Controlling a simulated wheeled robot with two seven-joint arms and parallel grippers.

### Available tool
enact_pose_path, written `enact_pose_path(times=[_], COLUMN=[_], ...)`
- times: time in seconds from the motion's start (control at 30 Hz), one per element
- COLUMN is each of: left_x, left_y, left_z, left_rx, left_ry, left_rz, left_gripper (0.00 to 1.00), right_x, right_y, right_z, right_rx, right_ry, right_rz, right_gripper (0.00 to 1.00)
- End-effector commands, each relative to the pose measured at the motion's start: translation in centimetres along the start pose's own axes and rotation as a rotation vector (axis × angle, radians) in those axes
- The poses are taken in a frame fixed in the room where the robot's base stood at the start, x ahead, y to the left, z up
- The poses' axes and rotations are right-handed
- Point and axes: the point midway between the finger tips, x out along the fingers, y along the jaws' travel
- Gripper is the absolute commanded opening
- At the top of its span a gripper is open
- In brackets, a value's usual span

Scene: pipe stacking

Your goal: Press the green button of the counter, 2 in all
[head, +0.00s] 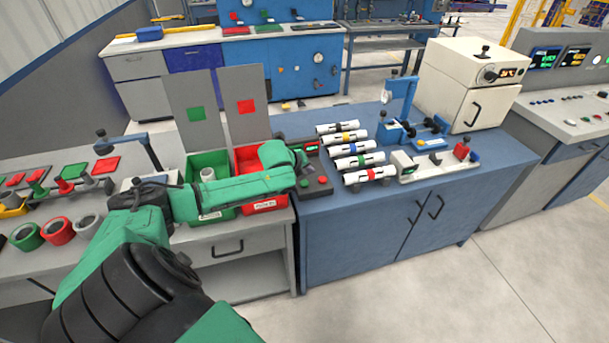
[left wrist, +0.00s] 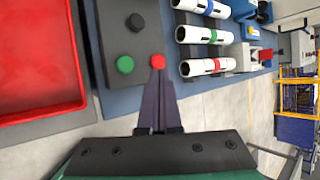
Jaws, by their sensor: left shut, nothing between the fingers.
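The counter (head: 316,189) is a dark box on the blue cabinet top. It has a green button (head: 304,183) and a red button (head: 322,180). In the left wrist view the green button (left wrist: 125,64) is left of the red button (left wrist: 158,61), with a black knob (left wrist: 135,22) beyond them. My left gripper (left wrist: 158,72) is shut and empty. Its tips overlap the near edge of the red button in that view, to the right of the green one; I cannot tell whether they touch. In the head view my left arm partly hides the counter and its display. My right gripper is not in view.
A red bin (head: 262,207) and a green bin (head: 222,213) stand left of the counter, partly under my arm. Several white pipes with coloured bands (head: 368,176) lie on the right. A blue clamp fixture (head: 398,132) stands behind them.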

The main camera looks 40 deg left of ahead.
Motion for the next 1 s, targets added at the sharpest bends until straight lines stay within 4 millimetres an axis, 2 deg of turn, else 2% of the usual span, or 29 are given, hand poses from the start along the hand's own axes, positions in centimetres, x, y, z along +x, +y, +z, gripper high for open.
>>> enact_pose_path(times=[0.03, 0.1, 0.2, 0.57, 0.77, 1.0], left_x=[-1.1, -1.8, -2.2, -1.9, -0.5, 1.7], left_y=[-0.7, -1.1, -1.2, -1.0, 0.1, 1.9], left_z=[1.9, 3.4, 4.2, 4.0, 3.2, 2.1], left_rx=[0.062, 0.125, 0.161, 0.162, 0.162, 0.162], left_ry=[-0.022, -0.039, -0.047, -0.047, -0.047, -0.048], left_rz=[-0.006, -0.010, -0.012, -0.013, -0.013, -0.013], left_gripper=[0.00, 0.00, 0.00, 0.00, 0.00, 0.00], right_x=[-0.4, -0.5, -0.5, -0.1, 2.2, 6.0], right_y=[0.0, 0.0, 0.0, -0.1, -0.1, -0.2], right_z=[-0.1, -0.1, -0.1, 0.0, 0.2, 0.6], right_rx=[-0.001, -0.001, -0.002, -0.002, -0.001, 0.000], right_ry=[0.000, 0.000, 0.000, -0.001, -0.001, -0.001], right_rz=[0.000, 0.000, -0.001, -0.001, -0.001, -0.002], right_gripper=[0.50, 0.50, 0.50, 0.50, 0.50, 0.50])
